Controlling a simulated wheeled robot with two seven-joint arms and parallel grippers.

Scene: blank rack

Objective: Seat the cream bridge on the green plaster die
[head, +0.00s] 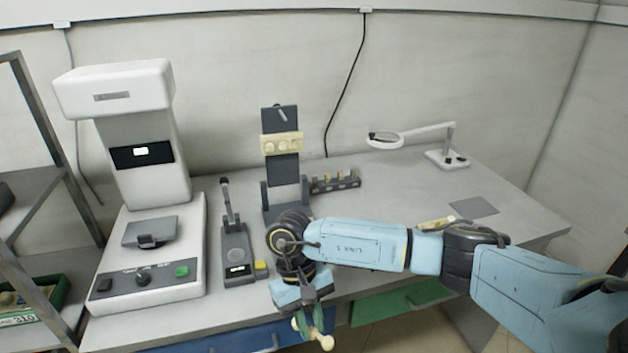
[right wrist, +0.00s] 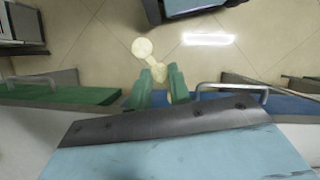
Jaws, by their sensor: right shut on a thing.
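My right gripper (head: 314,322) has green fingers shut on a cream, dumbbell-shaped piece (head: 326,341), which looks like the cream bridge. The gripper points down just off the bench's front edge, in front of the blue drawer. In the right wrist view the fingers (right wrist: 162,84) close around the piece's near end, and its round far end (right wrist: 142,47) sticks out over the floor. I cannot make out a green plaster die in either view; my right arm hides part of the bench. My left gripper is not in view.
A dark upright stand (head: 281,172) bears a cream block (head: 282,143). A small rack (head: 336,184) of several pieces is beside it. A white machine (head: 150,235), lever device (head: 236,245), yellow block (head: 261,268) and magnifier lamp (head: 447,158) stand on the bench. The right rear is mostly clear.

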